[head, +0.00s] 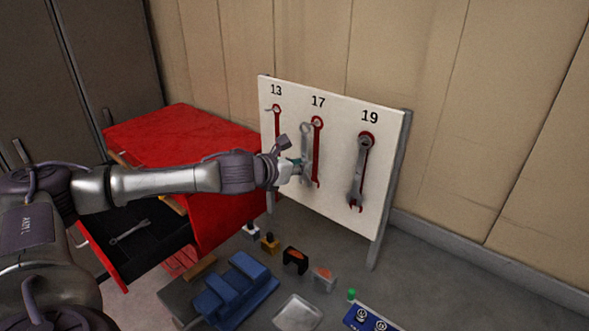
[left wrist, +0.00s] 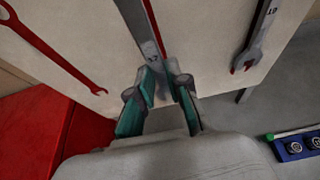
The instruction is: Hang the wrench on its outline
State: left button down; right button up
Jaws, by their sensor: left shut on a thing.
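My left gripper (head: 297,168) is shut on the grey 17 wrench (head: 305,143), whose mark shows in the left wrist view (left wrist: 153,50). The wrench is upright, ring end up, in front of the white board (head: 341,150). It sits just left of the red outline under the number 17 (head: 317,155) and covers part of it. A peg shows near the outline's top. I cannot tell whether the wrench touches the board. In the left wrist view the gripper (left wrist: 160,78) holds the shank, with red outline showing to its right. My right gripper is not in view.
Another wrench (head: 358,175) hangs on the 19 outline. The 13 outline (head: 277,125) is bare. A red cabinet (head: 178,140) has an open drawer with a wrench (head: 130,231) in it. A blue block (head: 236,288) and several small items lie below the board.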

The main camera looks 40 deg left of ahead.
pick_arm(q)
jog(key=w, duration=0.2)
jog(key=w+p, duration=0.1)
jog(key=shift+d+f, duration=0.1)
jog(key=shift+d, duration=0.15)
jog(key=shift+p, duration=0.5)
jog(key=shift+a+f, duration=0.1)
